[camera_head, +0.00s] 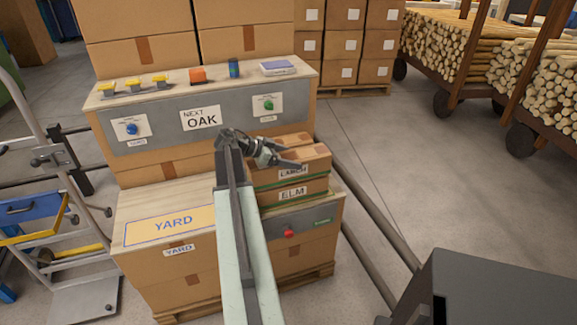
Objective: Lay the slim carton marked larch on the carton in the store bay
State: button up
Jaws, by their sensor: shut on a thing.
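The slim carton marked LARCH (316,162) is at the right of the workstation, directly above a carton marked ELM (316,187). The two look level and lined up, with no clear gap between them; I cannot tell if LARCH's weight rests on ELM. My arm hides part of the bay and the left ends of both cartons.
A YARD pad (170,226) lies left of my arm. Behind stands a grey panel with a NEXT OAK sign (201,118), and a shelf holding yellow, orange and blue items. A hand truck (60,170) stands left, and log carts (460,55) back right.

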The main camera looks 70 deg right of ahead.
jog(key=shift+f, duration=0.7)
jog(key=shift+r, duration=0.2)
jog(key=shift+f, duration=0.25)
jog(key=o, duration=1.8)
jog(key=shift+r, duration=0.1)
jog(key=shift+r, duration=0.1)
